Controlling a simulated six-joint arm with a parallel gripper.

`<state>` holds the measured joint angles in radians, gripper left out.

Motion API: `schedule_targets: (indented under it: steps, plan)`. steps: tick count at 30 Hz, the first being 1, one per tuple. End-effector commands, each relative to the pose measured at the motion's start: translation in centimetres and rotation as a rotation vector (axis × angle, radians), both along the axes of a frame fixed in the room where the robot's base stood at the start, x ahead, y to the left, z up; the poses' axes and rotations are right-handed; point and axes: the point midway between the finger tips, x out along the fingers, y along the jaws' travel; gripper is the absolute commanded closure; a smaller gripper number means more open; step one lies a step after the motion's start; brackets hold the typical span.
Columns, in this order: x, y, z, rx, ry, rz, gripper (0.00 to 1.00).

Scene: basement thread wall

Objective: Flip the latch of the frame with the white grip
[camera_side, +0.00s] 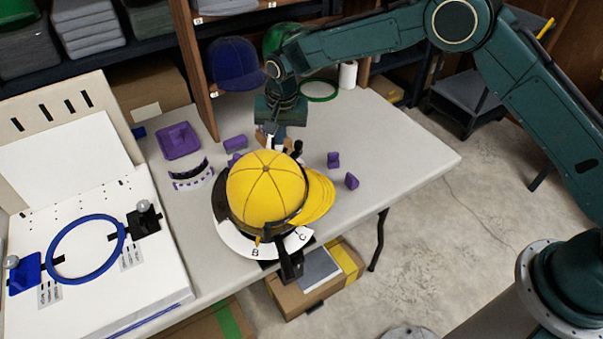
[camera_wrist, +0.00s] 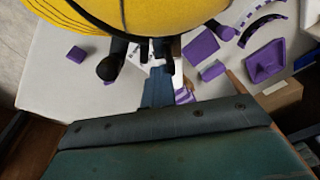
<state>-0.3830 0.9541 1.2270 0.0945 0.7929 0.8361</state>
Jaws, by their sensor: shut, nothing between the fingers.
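A yellow cap (camera_side: 265,183) sits on a round cap frame with a black band and a white lettered plate (camera_side: 262,246) at its front. At the frame's far side a black knobbed lever (camera_side: 298,148) sticks up; it also shows in the wrist view (camera_wrist: 108,68). My gripper (camera_side: 271,146) is shut and empty, pointing down just behind the cap, close beside the lever. In the wrist view my gripper (camera_wrist: 158,76) is at the cap's edge. A small white part shows by the fingers; I cannot tell whether it is the grip. Contact is unclear, and the cap hides part of the latch.
Purple blocks (camera_side: 334,160) and a purple tray (camera_side: 178,141) lie around on the grey table (camera_side: 400,150). A white board with a blue hoop (camera_side: 85,249) stands at left. A green ring (camera_side: 320,90) and a white roll (camera_side: 348,75) are at the back. The table's right side is clear.

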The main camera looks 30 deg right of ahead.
Motion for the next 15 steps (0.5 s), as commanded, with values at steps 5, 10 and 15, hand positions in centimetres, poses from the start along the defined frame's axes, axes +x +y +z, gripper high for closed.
schedule_targets:
  steps: [5,10,15]
  plan:
    - [-0.06,0.71,-0.47,-0.001,0.009,0.008,1.00]
    - [0.10,1.04,-0.47,0.000,0.009,0.009,1.00]
    - [0.15,0.91,0.02,0.000,0.005,0.006,1.00]
